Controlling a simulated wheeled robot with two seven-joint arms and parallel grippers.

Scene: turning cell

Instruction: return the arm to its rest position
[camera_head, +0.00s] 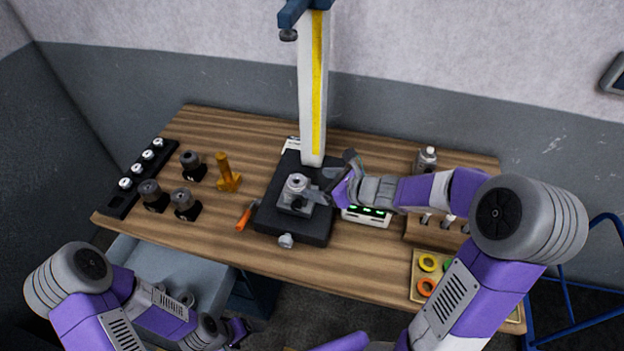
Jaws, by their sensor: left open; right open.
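My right arm, purple and grey, reaches in from the right over the table. Its gripper (327,194) is open, beside a small metal part (297,185) on the dark base plate of the white column stand. I cannot tell whether the fingers touch the part. My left gripper (240,333) is open and low at the front, below the table's front edge, by a grey cabinet. It appears to hold nothing.
The wooden table (250,258) carries a white column stand (312,90), a black strip (118,207) with metal pieces, several dark holders, a brass-coloured stand (227,175), an orange-handled tool (244,218), a display box (368,217), and a tray (416,293) with coloured rings.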

